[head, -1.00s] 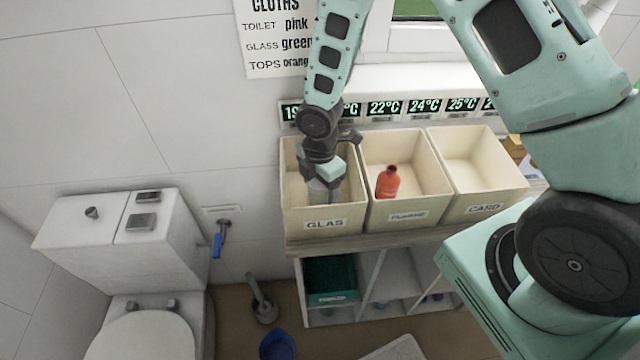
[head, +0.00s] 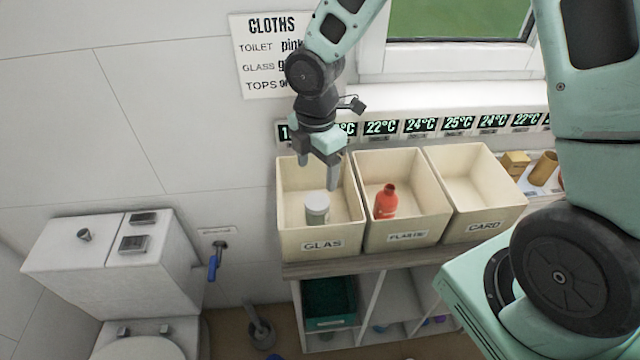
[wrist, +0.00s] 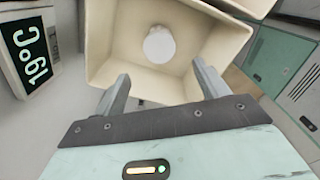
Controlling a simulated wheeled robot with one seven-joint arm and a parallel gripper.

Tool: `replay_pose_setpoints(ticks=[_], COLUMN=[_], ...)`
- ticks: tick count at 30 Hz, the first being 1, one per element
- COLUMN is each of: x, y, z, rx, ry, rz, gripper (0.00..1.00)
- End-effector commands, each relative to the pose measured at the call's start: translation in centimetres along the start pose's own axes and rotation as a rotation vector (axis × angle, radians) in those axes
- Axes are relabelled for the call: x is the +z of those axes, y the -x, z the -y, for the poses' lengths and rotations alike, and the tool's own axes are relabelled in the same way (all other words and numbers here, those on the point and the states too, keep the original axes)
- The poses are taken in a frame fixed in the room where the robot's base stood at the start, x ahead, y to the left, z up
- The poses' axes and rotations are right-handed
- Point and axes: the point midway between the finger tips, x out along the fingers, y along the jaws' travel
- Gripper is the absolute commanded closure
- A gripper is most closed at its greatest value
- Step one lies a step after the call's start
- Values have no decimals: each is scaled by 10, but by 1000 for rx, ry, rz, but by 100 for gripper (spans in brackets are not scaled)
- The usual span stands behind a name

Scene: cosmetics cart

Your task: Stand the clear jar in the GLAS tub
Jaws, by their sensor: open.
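The clear jar (head: 317,209), greyish with a pale lid, stands upright inside the GLAS tub (head: 322,245), the leftmost of three cream tubs. In the wrist view the jar (wrist: 159,45) shows from above as a pale round lid on the floor of the tub (wrist: 120,77). My gripper (head: 334,185) is open and empty above the tub, its fingertips near the rim height and apart from the jar. In the wrist view my two fingers (wrist: 162,82) are spread with nothing between them.
The PLASTIC tub (head: 407,238) beside it holds a red bottle (head: 386,201). The CARD tub (head: 484,226) looks empty. Brown containers (head: 543,169) stand at the right. A row of temperature displays (head: 381,127) runs behind the tubs. A toilet (head: 110,255) is at left.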

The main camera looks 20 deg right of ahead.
Motion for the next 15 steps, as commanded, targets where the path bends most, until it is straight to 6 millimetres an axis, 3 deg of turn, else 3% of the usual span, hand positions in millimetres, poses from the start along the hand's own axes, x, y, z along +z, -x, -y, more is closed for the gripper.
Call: replay_pose_setpoints(ticks=[5, 9, 15], x=[-34, -73, -107], y=[36, 72, 102], z=[30, 84, 157], rx=[7, 11, 2], ry=[-200, -521, -940], rz=[8, 1, -33], gripper=[27, 27, 27])
